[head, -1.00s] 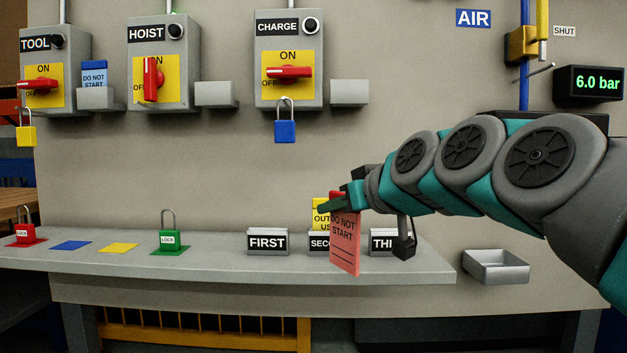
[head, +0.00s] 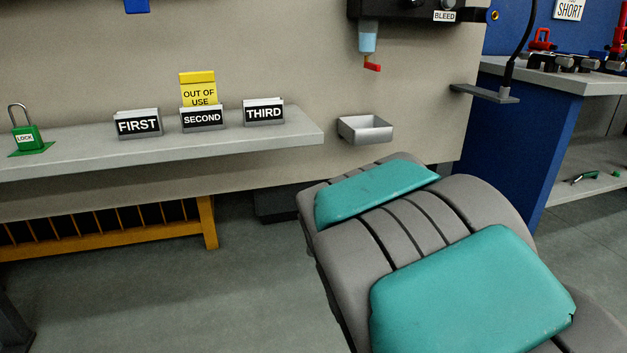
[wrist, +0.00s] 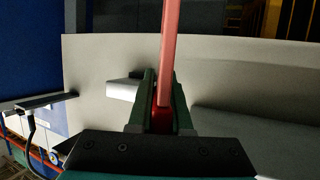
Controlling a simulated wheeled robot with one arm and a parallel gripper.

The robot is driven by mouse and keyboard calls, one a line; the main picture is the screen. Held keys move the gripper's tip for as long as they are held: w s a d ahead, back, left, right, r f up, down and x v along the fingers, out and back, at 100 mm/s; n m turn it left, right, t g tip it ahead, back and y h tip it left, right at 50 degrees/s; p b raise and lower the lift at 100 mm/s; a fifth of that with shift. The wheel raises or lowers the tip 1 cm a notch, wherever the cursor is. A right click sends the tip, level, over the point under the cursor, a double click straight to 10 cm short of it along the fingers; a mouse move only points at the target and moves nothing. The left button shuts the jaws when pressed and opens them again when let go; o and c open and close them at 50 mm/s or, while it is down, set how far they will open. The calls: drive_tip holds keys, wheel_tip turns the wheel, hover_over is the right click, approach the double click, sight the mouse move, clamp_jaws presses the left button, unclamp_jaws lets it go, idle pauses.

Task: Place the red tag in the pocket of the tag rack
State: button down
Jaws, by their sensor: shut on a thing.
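The red tag (wrist: 169,50) shows edge-on in the wrist view as a long, thin red strip. My gripper (wrist: 162,95) is shut on it, and the tag sticks out past the fingertips. In the head view the gripper and the tag are out of sight; only my arm shows. Three grey pockets stand on the shelf: FIRST (head: 137,125), SECOND (head: 202,118) and THIRD (head: 263,112). The SECOND pocket holds a yellow OUT OF USE tag (head: 198,87). No tag shows in FIRST or THIRD.
A green padlock (head: 26,137) stands on the shelf (head: 90,144) at left. A small metal tray (head: 365,130) is on the wall right of the shelf. A bracket (head: 485,92) juts out near the blue bench (head: 528,135). Open floor (head: 150,290) lies below the shelf.

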drive_tip(key=shift+m+h, duration=0.8)
drive_tip(key=shift+h, duration=0.1)
drive_tip(key=d+f, duration=0.2)
drive_tip(key=w+d+f, duration=0.1)
drive_tip(key=d, duration=0.1)
drive_tip(key=shift+d+f, duration=0.25)
drive_tip(key=shift+f, duration=0.1)
drive_tip(key=shift+d+f, duration=0.1)
drive_tip(key=shift+d, duration=0.05)
